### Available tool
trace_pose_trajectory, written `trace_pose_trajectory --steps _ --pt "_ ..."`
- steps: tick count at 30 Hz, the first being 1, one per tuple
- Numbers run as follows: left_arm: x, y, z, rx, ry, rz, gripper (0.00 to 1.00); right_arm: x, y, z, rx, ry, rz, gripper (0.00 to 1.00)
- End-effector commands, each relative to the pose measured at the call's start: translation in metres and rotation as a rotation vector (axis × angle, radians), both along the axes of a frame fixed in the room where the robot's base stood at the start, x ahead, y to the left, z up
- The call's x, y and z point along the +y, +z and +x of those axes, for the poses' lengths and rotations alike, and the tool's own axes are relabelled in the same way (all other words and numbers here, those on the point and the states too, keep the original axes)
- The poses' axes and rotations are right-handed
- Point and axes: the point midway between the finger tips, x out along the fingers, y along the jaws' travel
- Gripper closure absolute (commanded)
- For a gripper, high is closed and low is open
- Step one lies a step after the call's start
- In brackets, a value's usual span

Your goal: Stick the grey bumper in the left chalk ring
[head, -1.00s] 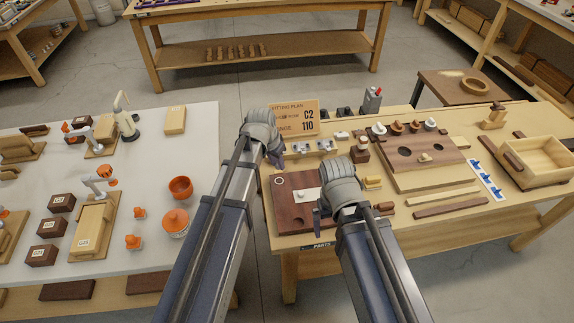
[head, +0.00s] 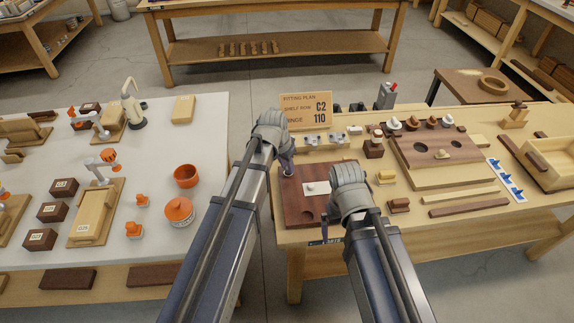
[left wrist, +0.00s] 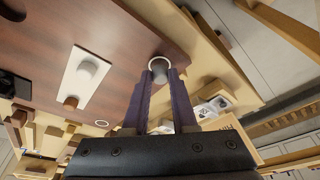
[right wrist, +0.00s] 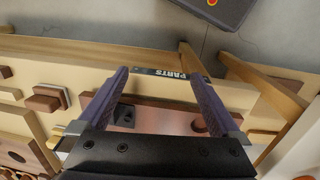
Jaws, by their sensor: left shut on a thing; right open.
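The dark red-brown board (head: 297,211) lies at the near left of the wooden bench, and fills much of the left wrist view (left wrist: 125,35). The white chalk ring (left wrist: 161,60) is near the board's edge. My left gripper (head: 287,170) is shut on the grey bumper (left wrist: 159,73), a small round piece at its fingertips. From the left wrist the bumper overlaps the ring, with the ring's far arc showing beyond it. I cannot tell whether it touches the board. My right gripper (right wrist: 165,78) is open and empty, near the board's front right edge.
A white plate with a pale knob (head: 317,188) lies on the board; a round recess (head: 307,215) is near its front. Wooden blocks, including a yellow one (head: 386,177), lie to the right. A gap separates the white table (head: 150,180).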

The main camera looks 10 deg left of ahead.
Motion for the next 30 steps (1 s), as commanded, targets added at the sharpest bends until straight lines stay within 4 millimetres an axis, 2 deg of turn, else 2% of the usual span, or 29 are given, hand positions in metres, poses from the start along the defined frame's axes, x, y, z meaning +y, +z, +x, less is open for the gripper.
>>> trace_pose_trajectory --steps 28,29,30 --pt "0.0001 -0.0031 -0.0002 0.0 0.0 0.0 1.0 0.0 -0.0031 0.0 0.0 0.0 0.0 0.0" --pt "0.0001 -0.0031 -0.0002 0.0 0.0 0.0 0.77 0.0 -0.0031 0.0 0.0 0.0 0.0 0.0" --pt "0.0001 -0.0031 -0.0002 0.0 0.0 0.0 0.81 0.0 -0.0031 0.0 0.0 0.0 0.0 0.0"
